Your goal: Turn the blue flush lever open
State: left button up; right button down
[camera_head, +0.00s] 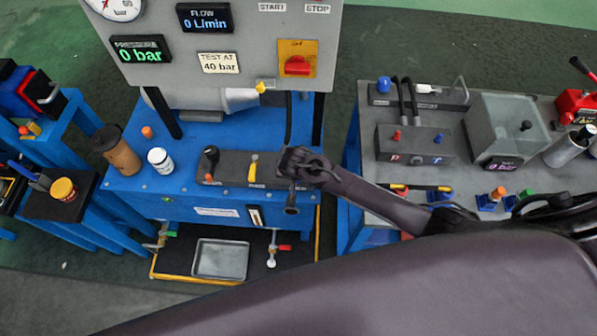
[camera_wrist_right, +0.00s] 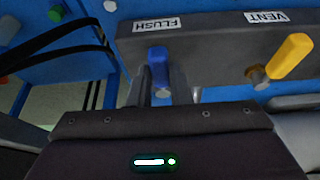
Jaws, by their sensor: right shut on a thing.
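The blue flush lever (camera_wrist_right: 158,66) sits under the FLUSH label (camera_wrist_right: 157,24) in the right wrist view. The fingers of my right gripper (camera_wrist_right: 160,88) are on either side of it and shut on it. In the head view my right gripper (camera_head: 291,160) is at the right end of the dark valve block (camera_head: 232,182) and hides the blue lever. The yellow vent lever (camera_head: 253,167) stands beside it on the block; it also shows tilted in the right wrist view (camera_wrist_right: 286,58). My left gripper is not in view.
The grey panel (camera_head: 217,65) behind reads 0 bar and 0 L/min. A brown bottle (camera_head: 117,152) and a white jar (camera_head: 160,160) stand left on the blue stand. A black-handled lever (camera_head: 210,158) is at the block's left end. A cluttered grey bench (camera_head: 360,220) lies right.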

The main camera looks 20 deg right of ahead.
jog(key=c, duration=1.3)
grip_release()
jog(key=shift+r, duration=0.15)
jog(key=v, duration=0.7)
jog(key=shift+s+r, duration=0.15)
jog(key=shift+r, duration=0.1)
